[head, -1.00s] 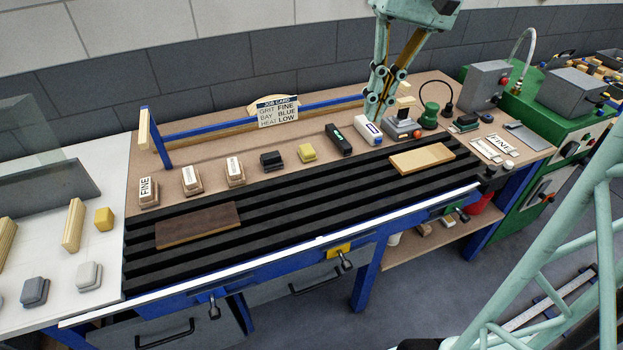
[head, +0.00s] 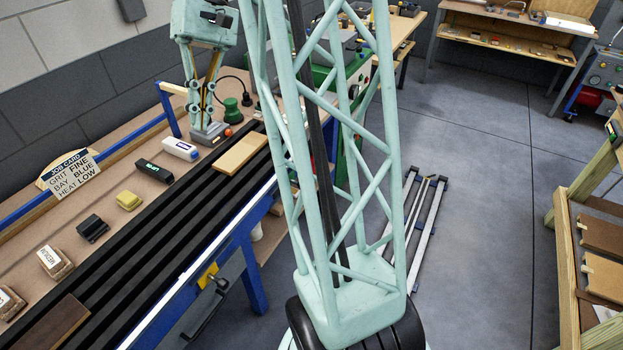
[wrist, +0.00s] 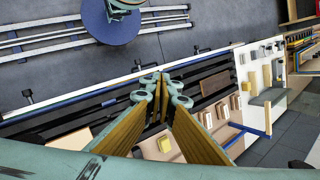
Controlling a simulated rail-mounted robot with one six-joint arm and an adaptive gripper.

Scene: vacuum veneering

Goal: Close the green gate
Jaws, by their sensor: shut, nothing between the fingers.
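I cannot make out a green gate in either view. A green bench or machine (head: 357,70) stands at the back, partly hidden by my arm's pale green lattice link. My gripper (head: 207,130) points down above the far end of the blue-framed workbench, in line with a grey device there. Whether it touches the device cannot be told. In the wrist view my gripper (wrist: 162,86) is shut and empty, with the bench's black slats beyond it.
The workbench carries a tan board (head: 240,153), a white block (head: 180,148), a yellow block (head: 128,200) and a job card (head: 72,174). A wooden rack (head: 567,240) stands at the right. Grey floor rails (head: 412,225) lie beyond my arm. The floor between is clear.

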